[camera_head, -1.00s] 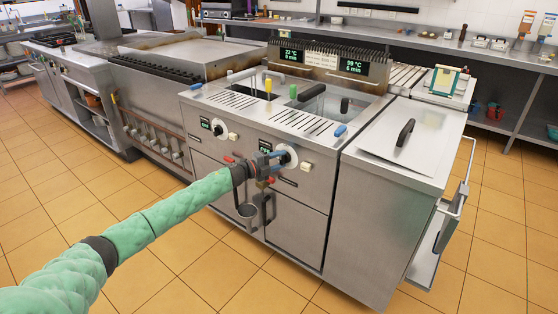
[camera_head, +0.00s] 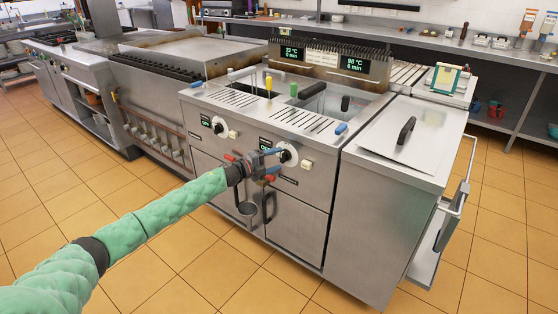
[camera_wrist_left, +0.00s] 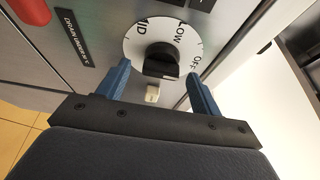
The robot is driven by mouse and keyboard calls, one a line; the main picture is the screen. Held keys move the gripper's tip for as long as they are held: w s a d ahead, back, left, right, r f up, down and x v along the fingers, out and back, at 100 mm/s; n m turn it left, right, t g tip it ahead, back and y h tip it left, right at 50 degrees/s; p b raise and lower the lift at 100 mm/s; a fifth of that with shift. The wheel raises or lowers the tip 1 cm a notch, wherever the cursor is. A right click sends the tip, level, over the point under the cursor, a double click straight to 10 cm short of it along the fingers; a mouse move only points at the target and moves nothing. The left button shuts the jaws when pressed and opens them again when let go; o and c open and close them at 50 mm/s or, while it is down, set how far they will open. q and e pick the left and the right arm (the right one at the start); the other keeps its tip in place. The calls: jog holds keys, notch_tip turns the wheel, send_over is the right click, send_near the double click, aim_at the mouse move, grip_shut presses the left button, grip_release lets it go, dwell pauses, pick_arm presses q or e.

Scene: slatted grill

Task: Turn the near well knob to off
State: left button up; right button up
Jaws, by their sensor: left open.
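The near well knob (camera_head: 285,155) is on the fryer's front panel, right of the other knob. In the left wrist view it is a black knob (camera_wrist_left: 161,61) on a white dial (camera_wrist_left: 134,48) lettered MID, LOW and OFF. I cannot tell for certain which label it points to. My left gripper (camera_head: 272,163) is in front of this dial. In the left wrist view its blue fingers are open (camera_wrist_left: 159,70), one on either side of the knob, with a gap on both sides. Contact with the knob does not show. My right gripper is out of view.
The other well knob (camera_head: 220,130) is left on the same panel. A small pale switch (camera_head: 307,165) sits beside the near dial. Open tiled floor lies in front.

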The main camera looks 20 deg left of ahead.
pick_arm(q)
jog(key=v, duration=0.5)
jog(key=shift+s+a+b, duration=0.15)
jog(key=shift+s+b, duration=0.1)
jog(key=shift+b, duration=0.05)
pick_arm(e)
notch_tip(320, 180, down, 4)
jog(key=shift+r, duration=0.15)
